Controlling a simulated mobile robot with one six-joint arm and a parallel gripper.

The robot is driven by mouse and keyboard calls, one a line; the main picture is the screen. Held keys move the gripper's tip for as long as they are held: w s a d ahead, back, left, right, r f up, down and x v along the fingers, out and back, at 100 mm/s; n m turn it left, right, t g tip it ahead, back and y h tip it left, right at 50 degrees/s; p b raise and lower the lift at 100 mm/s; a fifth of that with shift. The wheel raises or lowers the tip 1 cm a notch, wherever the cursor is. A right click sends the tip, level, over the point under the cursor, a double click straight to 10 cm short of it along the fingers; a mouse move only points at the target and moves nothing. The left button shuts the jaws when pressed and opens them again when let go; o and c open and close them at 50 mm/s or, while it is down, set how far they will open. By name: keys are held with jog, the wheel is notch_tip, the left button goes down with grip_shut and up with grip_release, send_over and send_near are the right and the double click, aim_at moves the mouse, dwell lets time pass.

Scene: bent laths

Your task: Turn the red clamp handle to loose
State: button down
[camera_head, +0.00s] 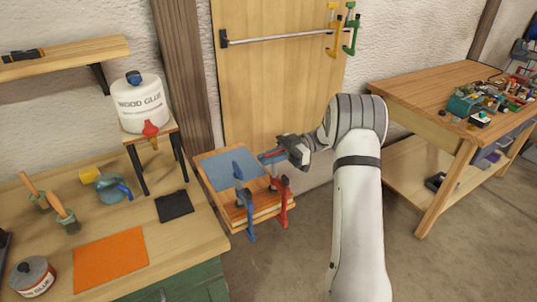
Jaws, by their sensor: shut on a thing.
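The red clamp (281,202) grips the right part of the front edge of a small stack of wooden boards (240,217). Its upper part reaches up to my gripper (275,156). My gripper is shut on the red clamp's handle, above the boards, with the arm coming in from the right. The jaws hide part of the handle. A blue clamp (249,218) stands left of the red one on the same edge. A blue-grey sheet (229,170) lies on top of the boards.
A cluttered wooden table (420,94) stands at right. Green and yellow clamps (349,34) hang on a bar behind.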

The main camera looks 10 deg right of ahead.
dwell(0.3)
jog(key=c, duration=1.5)
grip_release()
jog(key=shift+r, duration=0.15)
